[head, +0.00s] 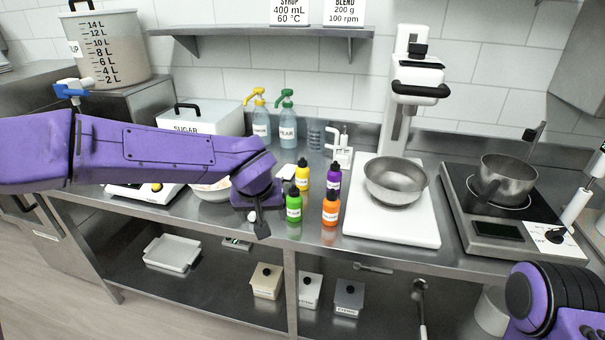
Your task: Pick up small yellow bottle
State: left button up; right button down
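The small yellow bottle (303,178) stands upright on the steel counter, with a dark cap and a white label. It is behind the green bottle (294,205) and left of the purple bottle (333,178). An orange bottle (330,208) stands in front of the purple one. My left gripper (262,228) points down just left of the green bottle, in front and to the left of the yellow bottle, and appears apart from it. Its finger opening cannot be made out. My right arm shows at the lower right, with its fingertips out of view.
A mixer with a metal bowl (396,181) on a white base stands right of the bottles. A pot (507,180) sits on a hotplate farther right. Pump bottles (287,125) and a white sugar box (200,117) are at the back. A pale bowl (212,190) is partly behind my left arm.

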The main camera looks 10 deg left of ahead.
aim_at(301, 171)
jog(key=i, duration=0.9)
